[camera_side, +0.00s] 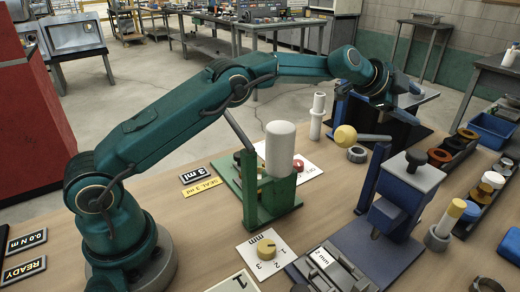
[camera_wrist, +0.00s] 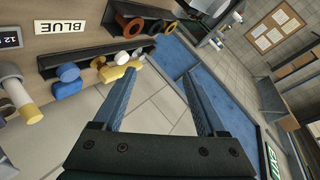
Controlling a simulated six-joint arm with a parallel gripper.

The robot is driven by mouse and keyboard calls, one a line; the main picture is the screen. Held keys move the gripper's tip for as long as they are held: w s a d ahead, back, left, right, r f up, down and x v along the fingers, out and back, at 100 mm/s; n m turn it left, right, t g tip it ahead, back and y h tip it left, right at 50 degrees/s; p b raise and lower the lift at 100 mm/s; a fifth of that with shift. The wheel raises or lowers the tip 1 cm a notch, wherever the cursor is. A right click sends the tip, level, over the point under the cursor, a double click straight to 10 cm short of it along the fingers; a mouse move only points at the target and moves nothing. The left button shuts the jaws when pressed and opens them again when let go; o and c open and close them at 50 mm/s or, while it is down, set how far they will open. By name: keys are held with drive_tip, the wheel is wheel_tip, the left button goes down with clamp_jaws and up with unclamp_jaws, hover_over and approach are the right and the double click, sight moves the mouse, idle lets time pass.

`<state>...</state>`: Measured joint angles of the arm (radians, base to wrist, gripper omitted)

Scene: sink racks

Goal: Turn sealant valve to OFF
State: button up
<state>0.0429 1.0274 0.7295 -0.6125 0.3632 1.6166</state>
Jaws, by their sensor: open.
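A green dispenser stand (camera_side: 250,200) with a white cylinder (camera_side: 280,148) stands mid-table in the side view. A red knob (camera_side: 298,165), which looks like the sealant valve, sits on a white card (camera_side: 312,172) just behind and right of it. The card's lettering is small, and I cannot read the knob's setting. My gripper (camera_side: 412,88) is raised at the back right, well away from the knob and empty. In the wrist view, my gripper (camera_wrist: 163,72) has its two fingers spread with nothing between them. The valve does not show in the wrist view.
A yellow dial (camera_side: 266,247) on a numbered card stands in front. A blue press (camera_side: 400,200) and a yellow-ball lever (camera_side: 345,136) stand right of the dispenser. Dark trays (camera_side: 457,150) of coloured caps line the right edge.

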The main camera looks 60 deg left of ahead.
drive_tip(key=w+a+r+n+t+y, duration=0.2)
drive_tip(key=w+a+r+n+t, duration=0.15)
drive_tip(key=r+n, duration=0.3)
drive_tip(key=s+a+f+n+g+y, duration=0.1)
drive_tip(key=s+a+n+g+y, duration=0.1)
drive_tip(key=a+n+y, duration=0.7)
drive_tip(key=n+g+h, duration=0.3)
drive_tip(key=n+g, duration=1)
drive_tip(key=n, duration=0.1)
hover_over(298, 163)
drive_tip(key=d, duration=0.2)
drive_tip(key=shift+m, duration=0.25)
drive_tip(key=f, duration=1.2)
drive_tip(key=s+f, duration=0.1)
drive_tip(key=f, duration=0.5)
drive_tip(key=shift+d+f, duration=0.15)
drive_tip(key=shift+f, duration=0.15)
drive_tip(key=shift+w+x, duration=0.15)
drive_tip(key=shift+x, duration=1.05)
drive_tip(key=shift+w+x, duration=0.1)
drive_tip(key=shift+x, duration=1.1)
drive_tip(key=shift+d, duration=0.1)
